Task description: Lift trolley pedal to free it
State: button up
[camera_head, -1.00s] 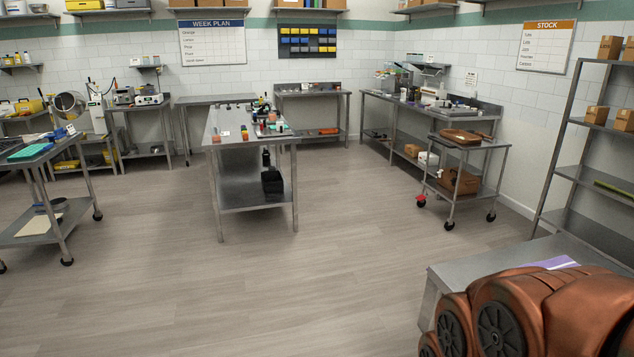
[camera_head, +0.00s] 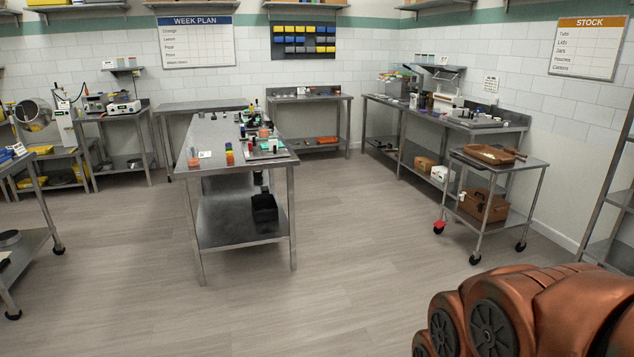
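A steel trolley (camera_head: 497,166) on castors stands at the right, in front of the wall bench. A small red pedal (camera_head: 439,227) shows at its front left castor, close to the floor; whether it is pressed down or up is too small to tell. The trolley's top carries a brown tray (camera_head: 489,155), and its lower shelf holds a brown case (camera_head: 483,204). My copper-coloured arm fills the lower right corner, well apart from the trolley. My gripper is outside the picture.
A long steel table (camera_head: 210,235) with small coloured items stands at centre left. Another trolley (camera_head: 45,240) is cut off at the left edge. A shelf rack (camera_head: 612,200) stands at the far right. The grey floor (camera_head: 360,235) between table and trolley is clear.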

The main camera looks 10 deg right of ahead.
aim_at(439, 224)
jog(key=i, duration=3.4)
jog(key=z, duration=1.55)
jog(key=i, duration=2.75)
jog(key=u, duration=1.8)
